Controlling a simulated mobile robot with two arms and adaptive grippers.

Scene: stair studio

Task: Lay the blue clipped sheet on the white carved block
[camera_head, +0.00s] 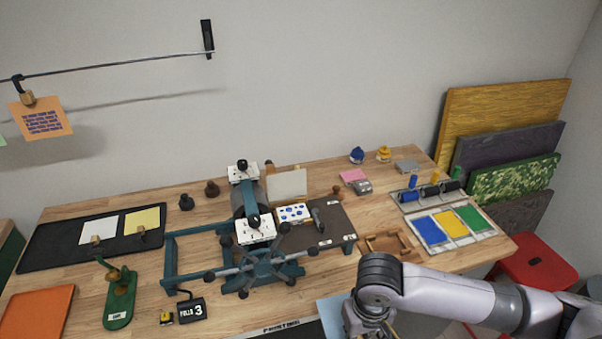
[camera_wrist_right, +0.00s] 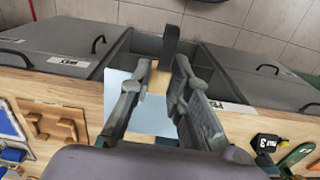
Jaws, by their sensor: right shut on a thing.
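The light blue sheet (camera_wrist_right: 152,118) is in my right gripper (camera_wrist_right: 165,72), shut on the tan clip (camera_wrist_right: 156,80) at its edge. The sheet hangs over the table's front edge. Part of it shows in the head view (camera_head: 331,311), left of my right wrist, which hides the fingers there. The white carved block (camera_head: 294,212), with blue patches on its top, lies on the dark press bed (camera_head: 328,231) near the middle of the table. It is well behind and left of my right gripper. My left gripper is not in view.
A teal press with a spoked wheel (camera_head: 262,268) stands left of the block, with a pale upright panel (camera_head: 286,184) behind it. Colour trays (camera_head: 450,228) and a wooden rack (camera_head: 392,244) lie to the right. A dark mat (camera_head: 60,243) holds two clipped sheets.

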